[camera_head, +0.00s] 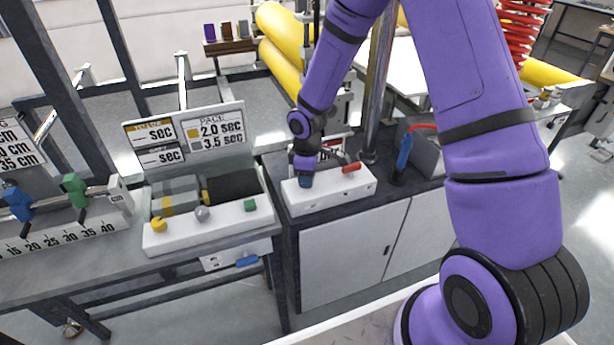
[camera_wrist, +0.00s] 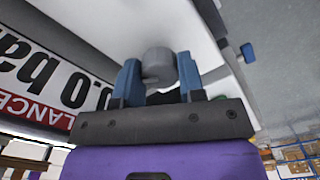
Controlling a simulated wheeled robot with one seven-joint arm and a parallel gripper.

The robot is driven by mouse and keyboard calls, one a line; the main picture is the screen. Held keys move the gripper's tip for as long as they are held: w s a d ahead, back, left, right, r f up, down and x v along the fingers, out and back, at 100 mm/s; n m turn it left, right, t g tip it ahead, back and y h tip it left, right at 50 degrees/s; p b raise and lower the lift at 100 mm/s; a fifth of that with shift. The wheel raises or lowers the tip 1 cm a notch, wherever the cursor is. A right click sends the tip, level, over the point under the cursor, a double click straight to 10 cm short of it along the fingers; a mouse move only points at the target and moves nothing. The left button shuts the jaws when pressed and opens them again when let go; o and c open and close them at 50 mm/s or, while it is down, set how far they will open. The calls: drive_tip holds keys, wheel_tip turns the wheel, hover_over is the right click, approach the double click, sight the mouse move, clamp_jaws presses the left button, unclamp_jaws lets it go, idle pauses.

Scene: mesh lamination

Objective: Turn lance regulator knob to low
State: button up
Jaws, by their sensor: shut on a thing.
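The lance regulator is a white box (camera_head: 335,198) on the dark cabinet. Its grey knob (camera_wrist: 158,65) shows in the wrist view between the two blue fingertips of my gripper (camera_wrist: 160,80). My gripper (camera_head: 305,180) comes down on the left part of the box in the head view and is shut on the knob. In the head view the knob is hidden by my gripper. A sign with "LANCE" and "0.0 bar" (camera_wrist: 45,85) stands beside the knob in the wrist view, upside down. I cannot tell the knob's exact setting.
A red handle (camera_head: 351,168) lies on the right of the box. A blue torch-like tool (camera_head: 403,155) stands further right. A white control panel (camera_head: 207,225) with yellow, grey and green knobs is to the left. Yellow rolls (camera_head: 283,65) are behind.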

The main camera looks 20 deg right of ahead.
drive_tip(key=n, duration=0.5)
drive_tip(key=shift+n, duration=0.4)
idle(0.4)
drive_tip(key=o, duration=0.9)
drive_tip(key=shift+r, duration=0.1)
wheel_tip(320, 180, up, 11)
drive_tip(key=shift+f, duration=0.15)
